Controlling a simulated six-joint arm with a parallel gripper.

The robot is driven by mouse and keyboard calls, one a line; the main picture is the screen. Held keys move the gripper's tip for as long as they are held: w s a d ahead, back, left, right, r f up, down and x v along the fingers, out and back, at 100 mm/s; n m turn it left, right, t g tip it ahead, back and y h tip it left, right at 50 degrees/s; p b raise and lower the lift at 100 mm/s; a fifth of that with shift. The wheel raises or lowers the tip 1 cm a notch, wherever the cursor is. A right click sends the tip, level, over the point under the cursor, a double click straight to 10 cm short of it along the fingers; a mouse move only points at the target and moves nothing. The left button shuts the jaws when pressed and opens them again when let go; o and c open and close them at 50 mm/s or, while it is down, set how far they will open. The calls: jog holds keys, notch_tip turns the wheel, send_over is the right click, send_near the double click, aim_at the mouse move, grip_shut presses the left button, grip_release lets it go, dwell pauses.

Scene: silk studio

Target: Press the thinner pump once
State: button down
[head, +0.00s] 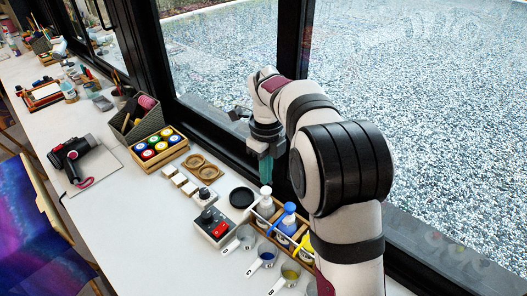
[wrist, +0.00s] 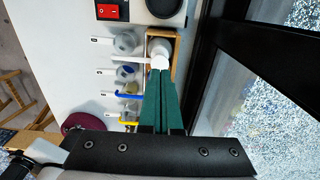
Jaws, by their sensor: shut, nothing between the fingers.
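A pump bottle with a white head (head: 266,201) stands at the far end of a wooden rack (head: 258,229); no label on it is readable. A blue pump (head: 288,218) and a yellow pump (head: 305,243) stand in the same rack. My gripper (head: 266,181) is shut and empty, its green fingers pointing down just above the white pump head. In the wrist view the fingertips (wrist: 162,73) lie right by the white pump head (wrist: 160,55). I cannot tell whether they touch it. The fingers partly hide the blue and yellow pumps there.
Measuring cups (head: 245,237) stand in front of the rack, under the spouts. A device with a red switch (head: 213,226) and a black round dish (head: 242,197) are nearby. A paint jar crate (head: 158,148) is further left. The window frame is close behind.

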aim_at(266, 190)
jog(key=shift+f, duration=0.2)
jog(key=shift+f, duration=2.05)
jog(key=shift+r, duration=1.05)
notch_tip(266, 190, up, 2)
jog(key=shift+r, duration=0.5)
